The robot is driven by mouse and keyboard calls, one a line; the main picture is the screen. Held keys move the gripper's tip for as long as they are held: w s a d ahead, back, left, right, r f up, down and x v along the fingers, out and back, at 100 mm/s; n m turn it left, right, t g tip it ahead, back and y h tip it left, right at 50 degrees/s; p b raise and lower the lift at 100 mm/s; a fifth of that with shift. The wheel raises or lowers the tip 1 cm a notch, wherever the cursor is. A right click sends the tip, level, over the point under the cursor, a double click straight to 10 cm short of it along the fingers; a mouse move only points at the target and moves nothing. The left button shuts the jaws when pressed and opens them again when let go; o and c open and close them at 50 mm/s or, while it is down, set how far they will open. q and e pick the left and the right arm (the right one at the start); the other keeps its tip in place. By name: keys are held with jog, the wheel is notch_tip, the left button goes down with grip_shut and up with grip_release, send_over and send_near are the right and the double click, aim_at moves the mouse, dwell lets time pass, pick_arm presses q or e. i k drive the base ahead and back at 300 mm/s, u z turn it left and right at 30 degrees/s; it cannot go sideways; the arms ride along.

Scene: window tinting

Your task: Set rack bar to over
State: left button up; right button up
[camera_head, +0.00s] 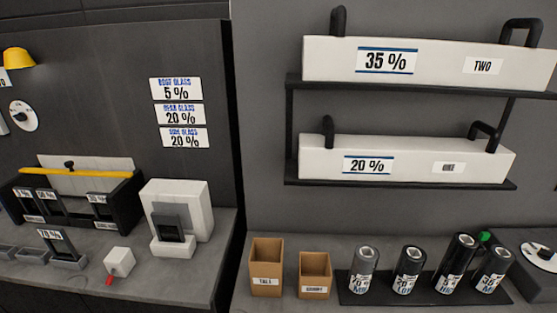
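A yellow bar (100,173), which looks like the rack bar, runs across the front of a pale upright panel (100,160) at the left. A small black knob (69,165) shows at its middle. Below it is a black rack (125,212) with several dark tiles carrying percent labels. The bar lies roughly level, above the tiles; I cannot tell whether it counts as over or back. Neither of my grippers shows in this view.
A dark tile stand (68,264) and a white block with a red tip (119,262) stand in front of the rack. A white device (175,215) is to its right. Two brown boxes (266,255) and several dark rolls (410,270) stand further right, below shelves (400,185).

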aim_at(68, 165)
jog(key=u, duration=1.55)
